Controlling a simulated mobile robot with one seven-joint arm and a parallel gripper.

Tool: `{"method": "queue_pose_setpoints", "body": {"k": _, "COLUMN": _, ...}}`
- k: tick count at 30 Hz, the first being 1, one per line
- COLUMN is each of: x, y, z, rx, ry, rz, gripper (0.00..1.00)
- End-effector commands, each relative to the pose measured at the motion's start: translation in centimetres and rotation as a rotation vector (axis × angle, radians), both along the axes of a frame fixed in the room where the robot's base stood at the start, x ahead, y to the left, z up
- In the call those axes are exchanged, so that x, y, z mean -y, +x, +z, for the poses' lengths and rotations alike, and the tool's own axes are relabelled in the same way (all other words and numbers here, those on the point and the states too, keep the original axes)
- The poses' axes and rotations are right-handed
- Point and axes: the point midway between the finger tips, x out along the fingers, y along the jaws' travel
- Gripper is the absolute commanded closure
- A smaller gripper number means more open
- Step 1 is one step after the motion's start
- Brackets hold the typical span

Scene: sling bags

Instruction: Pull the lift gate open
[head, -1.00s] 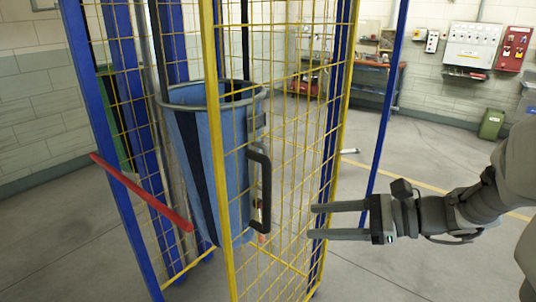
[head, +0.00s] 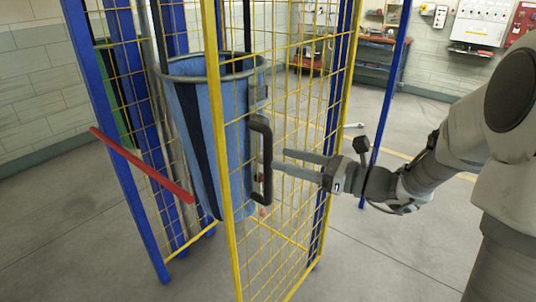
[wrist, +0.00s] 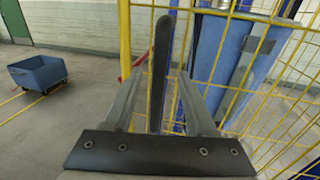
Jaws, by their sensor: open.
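The lift gate (head: 289,190) is a yellow wire-mesh panel in a yellow frame, standing upright on the lift cage. Its black D-shaped handle (head: 267,160) is on the left frame post. My gripper (head: 279,160) is at the handle from the right, with its fingers open. In the wrist view the handle (wrist: 160,70) stands upright between the two spread fingers (wrist: 160,98), with a gap on each side. Whether the fingertips touch the handle or post cannot be told.
A blue sling bag (head: 186,130) hangs inside the cage behind the mesh. A red bar (head: 142,166) sticks out at the cage's left. A blue cart (wrist: 37,73) stands on the floor in the wrist view. The floor (head: 380,255) in front is clear.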

Motion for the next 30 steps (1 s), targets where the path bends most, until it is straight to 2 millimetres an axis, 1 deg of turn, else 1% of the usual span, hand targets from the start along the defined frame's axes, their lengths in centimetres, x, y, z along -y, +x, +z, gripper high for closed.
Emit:
{"method": "queue_pose_setpoints", "body": {"k": 1, "x": -1.0, "y": 0.4, "z": 0.0, "rx": 0.0, "ry": 0.0, "rz": 0.005, "gripper": 0.43}}
{"method": "queue_pose_setpoints", "body": {"k": 3, "x": -2.1, "y": 1.0, "z": 0.0, "rx": 0.0, "ry": 0.0, "rz": 0.004, "gripper": 0.43}}
{"method": "queue_pose_setpoints", "body": {"k": 6, "x": -3.4, "y": 1.6, "z": 0.0, "rx": 0.002, "ry": -0.001, "rz": 0.004, "gripper": 0.43}}
{"method": "queue_pose_setpoints", "body": {"k": 9, "x": -4.2, "y": 2.1, "z": 0.0, "rx": 0.001, "ry": 0.0, "rz": 0.001, "gripper": 0.43}}
{"method": "queue_pose_setpoints", "body": {"k": 13, "x": -4.7, "y": 2.3, "z": 0.0, "rx": 0.0, "ry": -0.001, "rz": 0.001, "gripper": 0.43}}
{"method": "queue_pose_setpoints", "body": {"k": 20, "x": -4.8, "y": 2.4, "z": 0.0, "rx": 0.0, "ry": -0.001, "rz": 0.0, "gripper": 0.43}}
{"method": "queue_pose_setpoints", "body": {"k": 21, "x": -4.8, "y": 2.4, "z": 0.0, "rx": 0.0, "ry": -0.001, "rz": 0.0, "gripper": 0.45}}
{"method": "queue_pose_setpoints", "body": {"k": 23, "x": -4.7, "y": 2.4, "z": 0.0, "rx": 0.0, "ry": -0.001, "rz": 0.0, "gripper": 0.56}}
{"method": "queue_pose_setpoints", "body": {"k": 24, "x": -4.7, "y": 2.4, "z": 0.0, "rx": 0.0, "ry": -0.001, "rz": 0.0, "gripper": 0.63}}
{"method": "queue_pose_setpoints", "body": {"k": 26, "x": -4.7, "y": 2.4, "z": 0.0, "rx": 0.0, "ry": -0.001, "rz": 0.0, "gripper": 0.74}}
{"method": "queue_pose_setpoints", "body": {"k": 30, "x": -4.7, "y": 2.4, "z": 0.0, "rx": 0.0, "ry": -0.001, "rz": 0.0, "gripper": 0.99}}
